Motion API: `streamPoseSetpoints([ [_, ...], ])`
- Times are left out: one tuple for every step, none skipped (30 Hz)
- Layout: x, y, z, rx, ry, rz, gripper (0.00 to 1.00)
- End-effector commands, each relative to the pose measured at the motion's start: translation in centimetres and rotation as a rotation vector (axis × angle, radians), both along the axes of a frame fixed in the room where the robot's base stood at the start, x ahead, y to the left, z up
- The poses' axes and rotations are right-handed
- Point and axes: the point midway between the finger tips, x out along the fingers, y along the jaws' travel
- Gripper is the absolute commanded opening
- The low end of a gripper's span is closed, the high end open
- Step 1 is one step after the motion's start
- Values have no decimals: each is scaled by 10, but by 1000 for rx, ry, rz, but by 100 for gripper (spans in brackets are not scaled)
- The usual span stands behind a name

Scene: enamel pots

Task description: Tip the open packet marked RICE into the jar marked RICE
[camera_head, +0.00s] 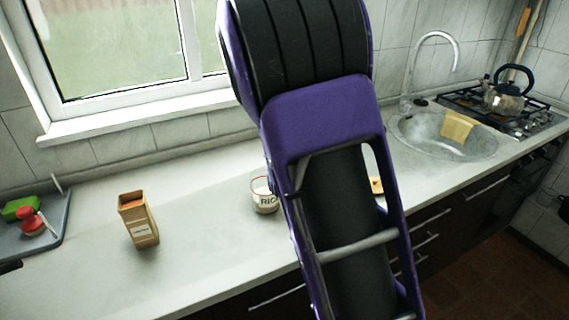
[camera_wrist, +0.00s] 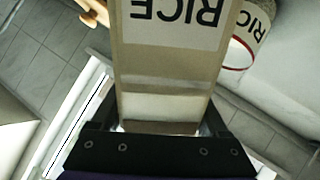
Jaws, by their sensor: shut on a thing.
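My gripper (camera_wrist: 165,122) is shut on the packet marked RICE (camera_wrist: 170,60), a pale tan packet with a white label. The label reads upside down in the wrist view. In the head view my arm hides the gripper and the held packet.
A grey tray (camera_head: 45,243) with green and red items lies at far left. Sink (camera_head: 445,140), hob and kettle (camera_head: 503,92) are at right. A window is behind.

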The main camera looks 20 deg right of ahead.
Motion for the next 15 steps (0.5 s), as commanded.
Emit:
streamPoseSetpoints([
  [2,2,2,-10,7,2,0],
  [2,2,2,-17,15,2,0],
  [2,2,2,-25,25,0,0],
  [2,2,2,-32,34,1,0],
  [3,3,3,-38,41,1,0],
  [3,3,3,-46,51,2,0],
  [4,4,3,-53,60,2,0],
  [4,5,4,-71,79,4,0],
  [4,5,4,-91,103,5,0],
  [4,6,4,-104,120,5,0],
  [4,5,4,-118,134,4,0],
  [5,5,4,-134,152,5,0],
  [5,6,5,-143,165,5,0],
  [4,5,5,-150,174,4,0],
  [4,4,5,-150,177,2,0],
])
